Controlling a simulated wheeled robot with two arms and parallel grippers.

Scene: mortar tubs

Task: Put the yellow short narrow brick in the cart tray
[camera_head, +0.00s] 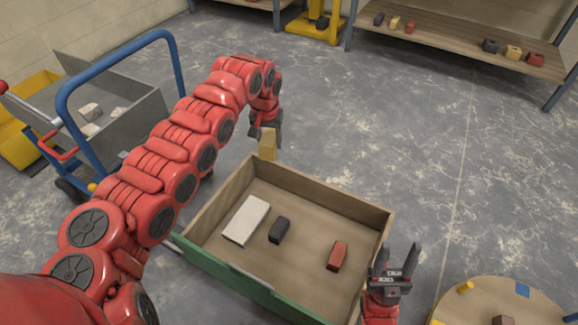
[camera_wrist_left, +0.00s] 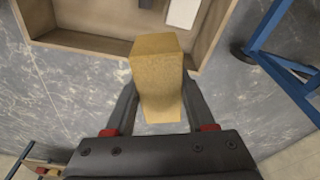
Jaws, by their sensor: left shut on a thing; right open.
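My left gripper (camera_head: 265,132) is shut on a yellow brick (camera_head: 268,150) and holds it beyond the far edge of the wooden box. In the left wrist view the yellow brick (camera_wrist_left: 158,85) sits between the fingers of my left gripper (camera_wrist_left: 158,105). The grey cart tray (camera_head: 140,106) is at the left behind a blue handle, with several pale pieces of rubble in it. My left arm crosses between the tray and the wooden box. My right gripper (camera_head: 394,262) is open and empty by the box's right front corner.
The wooden box (camera_head: 325,192) with a green front holds a white block (camera_head: 246,220), a black brick (camera_head: 279,230) and a red brick (camera_head: 338,256). The cart's blue handle (camera_head: 182,75) rises by the tray. A round table (camera_head: 480,300) stands front right. Shelves (camera_head: 460,42) line the back. Open floor lies between.

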